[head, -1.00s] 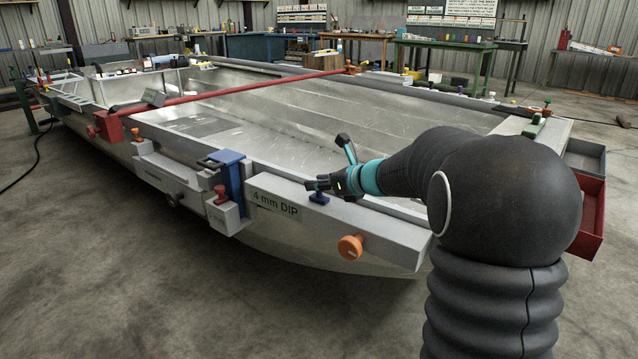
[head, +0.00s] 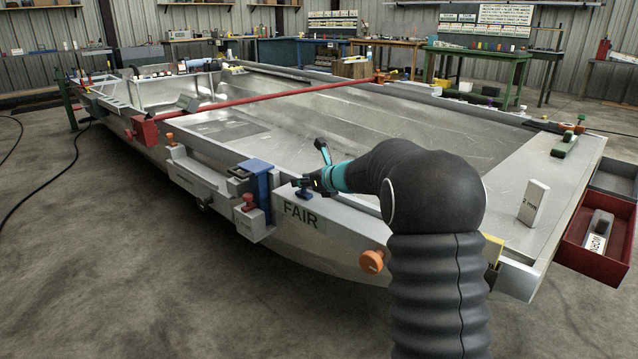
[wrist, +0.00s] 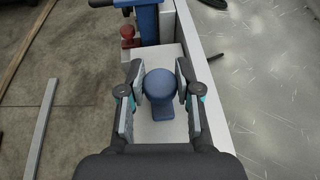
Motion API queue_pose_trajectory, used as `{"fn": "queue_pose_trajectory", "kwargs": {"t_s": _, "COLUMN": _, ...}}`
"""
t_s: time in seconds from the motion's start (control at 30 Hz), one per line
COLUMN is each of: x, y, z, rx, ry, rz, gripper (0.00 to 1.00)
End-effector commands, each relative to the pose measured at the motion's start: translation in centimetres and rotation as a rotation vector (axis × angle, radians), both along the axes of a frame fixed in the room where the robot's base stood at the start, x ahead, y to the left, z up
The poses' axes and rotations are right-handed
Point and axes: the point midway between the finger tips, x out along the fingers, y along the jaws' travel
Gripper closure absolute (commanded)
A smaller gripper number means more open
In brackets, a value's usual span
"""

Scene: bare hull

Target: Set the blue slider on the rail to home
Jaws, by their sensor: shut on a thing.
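The blue slider, a round knob on a small blue foot (wrist: 160,88), sits on top of the pale rail (wrist: 152,133) in the wrist view. My gripper (wrist: 159,84) has its fingers on both sides of the knob and is shut on it. In the head view the slider's blue base (head: 304,195) shows just below my gripper (head: 309,184). The rail (head: 345,229) runs along the hull's near edge, and its front label reads "FAIR". A tall blue block (head: 259,184) stands near the slider's left, with a gap between.
A red knob (head: 248,201) stands beside the blue block. An orange knob (head: 371,262) sticks out of the rail's front. A red bar (head: 270,91) crosses the hull.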

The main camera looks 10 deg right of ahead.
Motion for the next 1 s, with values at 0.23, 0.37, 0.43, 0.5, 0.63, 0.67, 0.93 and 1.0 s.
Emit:
{"fn": "queue_pose_trajectory", "kwargs": {"t_s": 0.23, "x": 3.6, "y": 3.0, "z": 0.2, "rx": 0.001, "ry": 0.002, "rz": 0.005, "gripper": 1.0}}
{"fn": "queue_pose_trajectory", "kwargs": {"t_s": 0.37, "x": 4.5, "y": 3.7, "z": 0.1, "rx": 0.0, "ry": 0.001, "rz": 0.003, "gripper": 1.0}}
{"fn": "queue_pose_trajectory", "kwargs": {"t_s": 0.43, "x": 4.7, "y": 3.8, "z": 0.0, "rx": 0.0, "ry": 0.0, "rz": 0.003, "gripper": 1.0}}
{"fn": "queue_pose_trajectory", "kwargs": {"t_s": 0.5, "x": 4.9, "y": 3.9, "z": 0.0, "rx": 0.0, "ry": 0.0, "rz": 0.003, "gripper": 1.0}}
{"fn": "queue_pose_trajectory", "kwargs": {"t_s": 0.63, "x": 4.9, "y": 4.1, "z": 0.0, "rx": 0.0, "ry": -0.001, "rz": 0.004, "gripper": 1.0}}
{"fn": "queue_pose_trajectory", "kwargs": {"t_s": 0.67, "x": 4.9, "y": 4.1, "z": 0.0, "rx": 0.0, "ry": -0.001, "rz": 0.004, "gripper": 1.0}}
{"fn": "queue_pose_trajectory", "kwargs": {"t_s": 0.93, "x": 4.9, "y": 4.1, "z": 0.0, "rx": 0.001, "ry": -0.001, "rz": 0.004, "gripper": 0.41}}
{"fn": "queue_pose_trajectory", "kwargs": {"t_s": 1.0, "x": 4.9, "y": 3.9, "z": 0.0, "rx": 0.0, "ry": -0.001, "rz": 0.002, "gripper": 0.41}}
